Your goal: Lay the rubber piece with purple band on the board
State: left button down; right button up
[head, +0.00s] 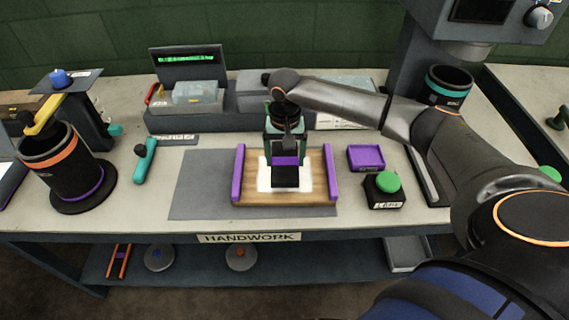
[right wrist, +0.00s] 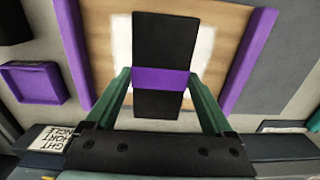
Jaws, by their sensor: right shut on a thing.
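The black rubber piece with a purple band (right wrist: 160,45) is between the fingers of my right gripper (right wrist: 160,85), which is shut on it across the band. In the head view the rubber piece (head: 288,178) is over the white patch of the wooden board (head: 245,190), which has purple rails on its left and right sides. I cannot tell whether the piece touches the board. My right gripper (head: 286,152) comes down from above, fingers pointing at the board. My left gripper is not in view.
A purple tray (head: 366,158) and a black box with a green button (head: 386,188) stand right of the board. A teal-handled tool (head: 145,162) and a black cylinder with an orange band (head: 62,165) are at the left. The grey mat (head: 200,185) is bare left of the board.

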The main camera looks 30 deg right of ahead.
aim_at(284, 161)
jog(key=shift+a+f, duration=0.1)
jog(key=shift+f, duration=1.2)
jog(key=o, duration=1.3)
jog(key=shift+f, duration=0.15)
notch_tip(284, 161, up, 12)
jog(key=shift+r, duration=0.2)
